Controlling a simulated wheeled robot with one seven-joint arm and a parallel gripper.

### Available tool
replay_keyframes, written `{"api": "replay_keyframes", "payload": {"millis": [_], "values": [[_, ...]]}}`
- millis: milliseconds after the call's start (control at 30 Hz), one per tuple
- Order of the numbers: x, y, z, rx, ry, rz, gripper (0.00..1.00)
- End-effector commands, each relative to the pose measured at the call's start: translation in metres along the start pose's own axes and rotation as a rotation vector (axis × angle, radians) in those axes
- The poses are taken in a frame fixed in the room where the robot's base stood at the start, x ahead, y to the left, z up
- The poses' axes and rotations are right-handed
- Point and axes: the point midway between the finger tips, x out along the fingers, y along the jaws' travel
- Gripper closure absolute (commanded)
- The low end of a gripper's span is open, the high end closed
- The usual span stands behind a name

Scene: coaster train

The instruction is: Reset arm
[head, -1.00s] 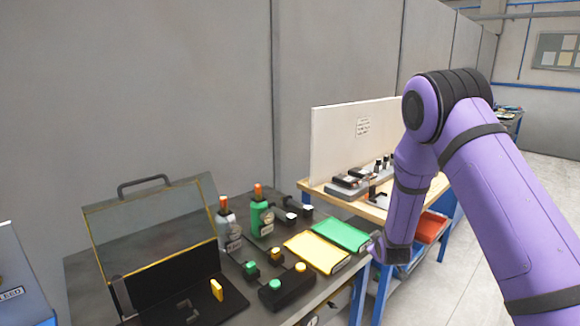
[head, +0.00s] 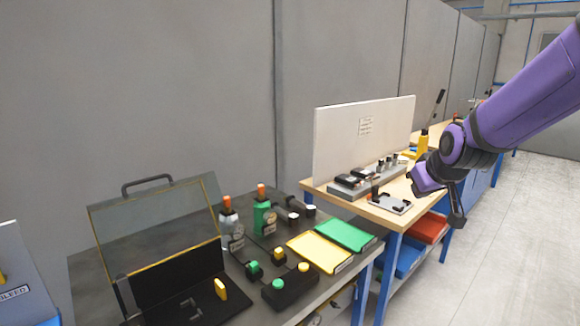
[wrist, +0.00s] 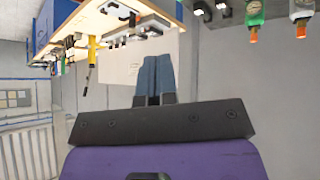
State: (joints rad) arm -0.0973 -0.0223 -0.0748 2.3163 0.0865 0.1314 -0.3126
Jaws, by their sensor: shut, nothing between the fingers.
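My purple arm (head: 530,90) reaches in from the upper right of the head view. Its lower end is in front of the wooden workbench, above the floor. My gripper (wrist: 155,62) shows in the wrist view with its two blue-grey fingers side by side, shut and empty. The fingers touch no object. The wrist view is upside down.
A dark table carries a clear-lidded case (head: 160,230), a green bottle (head: 263,218), a grey bottle (head: 230,232), a yellow tray (head: 320,252), a green tray (head: 346,235) and a button box (head: 287,290). The wooden workbench (head: 385,215) has a white panel (head: 362,140). Open floor (head: 510,240) lies right.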

Motion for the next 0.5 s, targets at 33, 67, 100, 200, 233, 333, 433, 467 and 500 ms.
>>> {"api": "replay_keyframes", "payload": {"millis": [33, 67, 100, 200, 233, 333, 433, 467, 500], "values": [[-0.019, 0.0, 0.003, 0.015, -0.004, -0.005, 1.0], [-0.029, -0.001, 0.006, 0.024, -0.012, -0.009, 1.0], [-0.042, -0.002, 0.011, 0.036, -0.023, -0.015, 1.0], [-0.073, -0.005, 0.024, 0.064, -0.05, -0.025, 1.0], [-0.083, -0.006, 0.029, 0.072, -0.059, -0.028, 1.0], [-0.113, -0.009, 0.044, 0.1, -0.087, -0.034, 1.0], [-0.141, -0.014, 0.063, 0.127, -0.116, -0.037, 1.0], [-0.15, -0.015, 0.068, 0.135, -0.125, -0.037, 1.0], [-0.16, -0.017, 0.077, 0.145, -0.138, -0.037, 1.0]]}}
